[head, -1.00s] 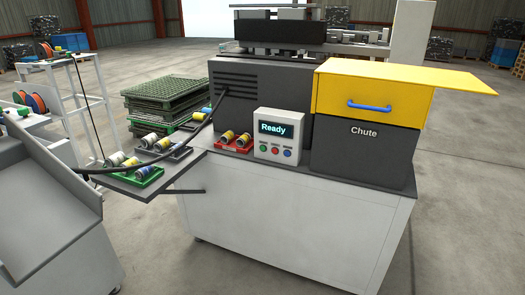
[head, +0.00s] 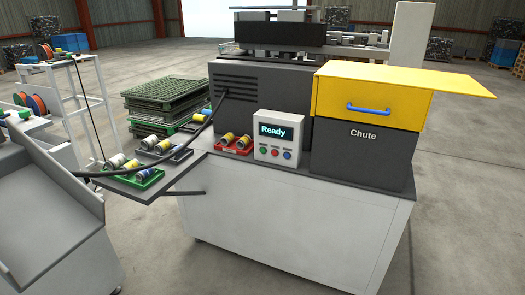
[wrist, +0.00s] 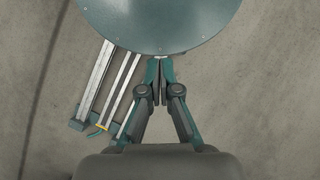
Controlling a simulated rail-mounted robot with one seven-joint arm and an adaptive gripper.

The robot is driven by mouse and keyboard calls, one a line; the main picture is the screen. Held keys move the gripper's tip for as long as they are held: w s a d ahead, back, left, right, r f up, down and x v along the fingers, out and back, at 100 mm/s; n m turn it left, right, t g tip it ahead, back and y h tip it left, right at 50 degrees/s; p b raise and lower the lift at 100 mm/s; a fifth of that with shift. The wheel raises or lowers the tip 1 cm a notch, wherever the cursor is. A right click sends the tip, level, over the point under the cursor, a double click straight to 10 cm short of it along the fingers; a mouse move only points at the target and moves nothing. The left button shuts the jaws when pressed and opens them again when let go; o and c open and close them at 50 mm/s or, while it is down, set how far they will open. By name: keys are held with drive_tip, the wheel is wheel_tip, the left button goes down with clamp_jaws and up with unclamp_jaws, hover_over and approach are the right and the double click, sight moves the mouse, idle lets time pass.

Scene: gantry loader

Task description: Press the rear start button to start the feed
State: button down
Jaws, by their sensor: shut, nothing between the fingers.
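In the head view a white control box (head: 279,137) with a screen reading "Ready" stands on the machine's dark top. Below its screen are a green button (head: 263,149), a red button (head: 275,152) and a blue button (head: 287,155). No label marking a rear start button can be read, and the machine's far side is hidden. My gripper (wrist: 158,62) shows only in the wrist view. Its fingertips are together and empty, pointing down over the floor beside a round teal surface. No button shows in the wrist view.
A dark chute box (head: 362,155) with a yellow cover (head: 367,92) and blue handle stands right of the control box. A red tray (head: 235,151) and a green tray (head: 135,181) hold rolls. A black hose (head: 140,170) crosses the left side. Open floor lies in front and right.

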drive_tip(key=w+d+r+n+t+h+p, duration=0.15)
drive_tip(key=w+r+t, duration=0.35)
drive_tip(key=w, duration=1.1)
drive_tip(key=w+r+n+t+h+p, duration=0.1)
drive_tip(key=w+r+t+p, duration=0.4)
drive_tip(key=w, duration=1.2)
drive_tip(key=w+d+r+n+t+h+b, duration=0.15)
drive_tip(key=w+r, duration=0.65)
drive_tip(key=w, duration=0.8)
drive_tip(key=w+a+r+n+t+y+p, duration=0.1)
drive_tip(key=w+a+r+n+t, duration=0.2)
drive_tip(key=w+r, duration=0.75)
drive_tip(key=w+a+r+t+y+p, duration=0.2)
drive_tip(key=w+a+r+t, duration=0.25)
drive_tip(key=w+r, duration=0.6)
drive_tip(key=w+a+r+n+t+y, duration=0.3)
drive_tip(key=a+r+n+y, duration=0.3)
drive_tip(key=a+r, duration=0.2)
drive_tip(key=shift+w+t+y, duration=0.3)
drive_tip(key=shift+w, duration=0.45)
drive_tip(key=shift+w, duration=0.1)
